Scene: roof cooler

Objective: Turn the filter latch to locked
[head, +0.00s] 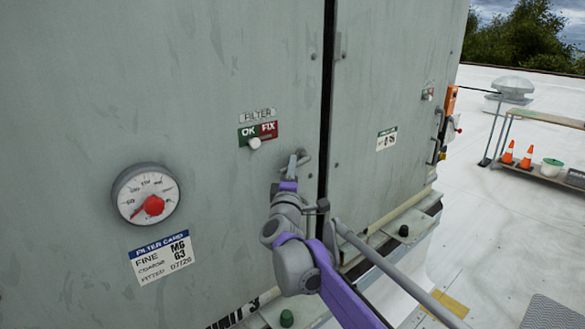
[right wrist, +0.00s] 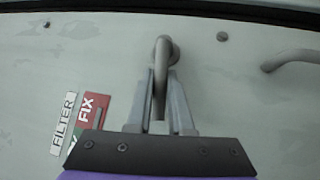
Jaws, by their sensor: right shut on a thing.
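The filter latch, a grey bent handle (right wrist: 161,68), sits on the pale cabinet door beside the dark door seam. In the right wrist view its rounded end is at the top and its bar runs down between my fingers. My right gripper (head: 294,168) is shut on it; its fingers (right wrist: 160,110) lie on both sides of the bar. In the head view the fingers and wrist hide much of the handle. My left gripper is not in view.
A FILTER sign with a green OK and red FIX plate (head: 268,130) and a white knob (head: 254,144) is left of the handle. A gauge (head: 148,194) and filter card (head: 161,258) are further left. Another handle (right wrist: 288,60) is on the door. Cones (head: 508,152) stand far right.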

